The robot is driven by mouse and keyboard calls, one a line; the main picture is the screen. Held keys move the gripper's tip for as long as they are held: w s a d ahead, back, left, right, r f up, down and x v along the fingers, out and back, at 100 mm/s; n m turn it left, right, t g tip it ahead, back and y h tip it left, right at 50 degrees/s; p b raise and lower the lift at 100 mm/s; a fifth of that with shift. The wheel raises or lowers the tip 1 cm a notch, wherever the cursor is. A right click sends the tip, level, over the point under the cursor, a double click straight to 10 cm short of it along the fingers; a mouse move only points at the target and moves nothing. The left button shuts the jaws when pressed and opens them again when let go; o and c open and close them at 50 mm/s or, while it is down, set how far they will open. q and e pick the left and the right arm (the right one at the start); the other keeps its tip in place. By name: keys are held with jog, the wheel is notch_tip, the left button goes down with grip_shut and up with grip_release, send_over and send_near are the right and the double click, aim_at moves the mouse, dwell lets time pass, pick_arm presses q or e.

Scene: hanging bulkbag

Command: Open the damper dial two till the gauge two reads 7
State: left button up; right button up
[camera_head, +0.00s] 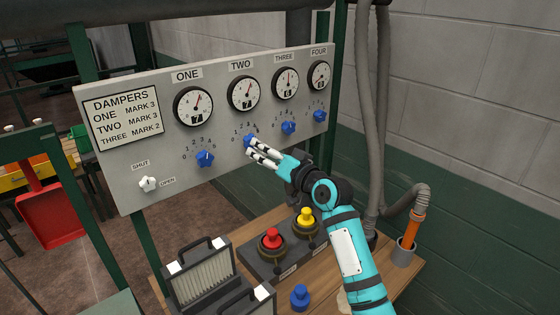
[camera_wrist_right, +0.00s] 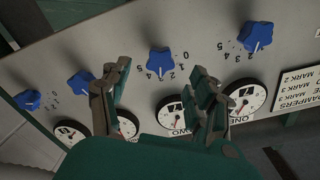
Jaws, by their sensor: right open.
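Dial two, a blue star-shaped knob (camera_head: 248,140), sits on the grey panel below gauge two (camera_head: 243,92). The small window of gauge two appears to show a 7, and its needle points upward. My right gripper (camera_head: 251,148) is open, with its fingertips close to dial two and partly in front of it. In the right wrist view, turned upside down, dial two (camera_wrist_right: 161,63) shows in the gap between the spread fingers (camera_wrist_right: 153,88), just beyond the tips. Contact cannot be told. Gauge two (camera_wrist_right: 178,110) is partly covered there. My left gripper is out of view.
Dials one (camera_head: 205,159), three (camera_head: 288,127) and four (camera_head: 319,115) flank dial two. A white shut/open switch (camera_head: 148,184) is at the panel's lower left.

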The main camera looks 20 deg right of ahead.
jog(key=v, duration=0.6)
jog(key=shift+s, duration=0.25)
jog(key=shift+d+f, duration=0.1)
